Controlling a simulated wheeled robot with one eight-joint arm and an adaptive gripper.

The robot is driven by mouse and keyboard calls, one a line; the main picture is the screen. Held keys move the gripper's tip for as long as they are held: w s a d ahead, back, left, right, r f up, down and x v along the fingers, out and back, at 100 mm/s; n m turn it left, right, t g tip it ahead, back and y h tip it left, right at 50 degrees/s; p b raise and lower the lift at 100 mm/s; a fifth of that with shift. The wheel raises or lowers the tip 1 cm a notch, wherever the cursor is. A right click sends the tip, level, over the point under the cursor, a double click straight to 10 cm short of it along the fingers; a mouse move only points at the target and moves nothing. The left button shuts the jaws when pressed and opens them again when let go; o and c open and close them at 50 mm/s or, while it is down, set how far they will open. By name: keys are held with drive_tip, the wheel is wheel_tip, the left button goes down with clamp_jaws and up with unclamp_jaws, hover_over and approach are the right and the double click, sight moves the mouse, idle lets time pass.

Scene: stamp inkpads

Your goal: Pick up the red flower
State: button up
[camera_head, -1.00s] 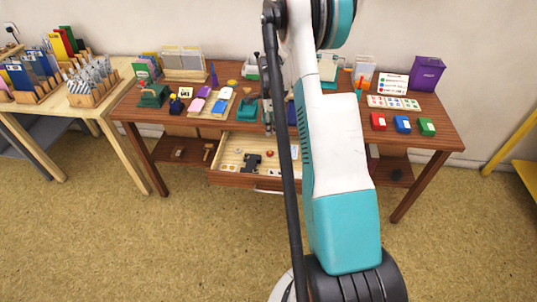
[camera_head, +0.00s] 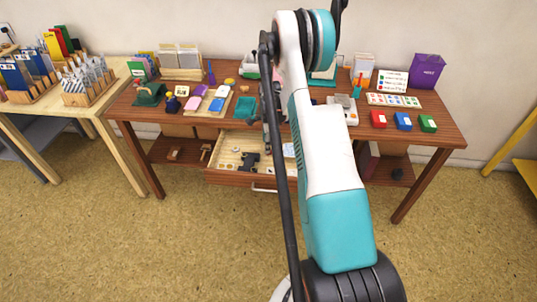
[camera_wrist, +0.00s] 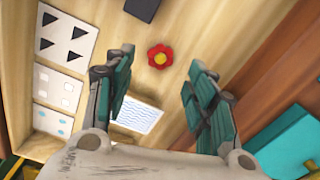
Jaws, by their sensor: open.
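The red flower (camera_wrist: 159,57) is a small red shape with a yellow centre. It lies flat on the pale wooden floor of the open drawer (camera_head: 229,148). In the wrist view it sits beyond my gripper (camera_wrist: 160,72), between the lines of its two teal-padded fingers and a little past their tips. My gripper is open, and nothing is between its fingers. In the head view my arm hangs over the drawer and I cannot make out the flower there.
In the drawer lie a black piece (camera_wrist: 143,8), patterned cards (camera_wrist: 66,38) at left, and a wavy-lined card (camera_wrist: 139,115) below the fingers. The drawer's wall is close on the right. A teal box (camera_wrist: 287,142) is at lower right. Inkpads (camera_head: 403,121) stand on the tabletop.

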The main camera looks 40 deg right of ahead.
wheel_tip(320, 180, down, 3)
drive_tip(key=shift+f+b, duration=0.2)
drive_tip(key=shift+b, duration=0.35)
drive_tip(key=shift+r, duration=0.1)
drive_tip(key=c, duration=0.8)
drive_tip(key=shift+o, duration=0.2)
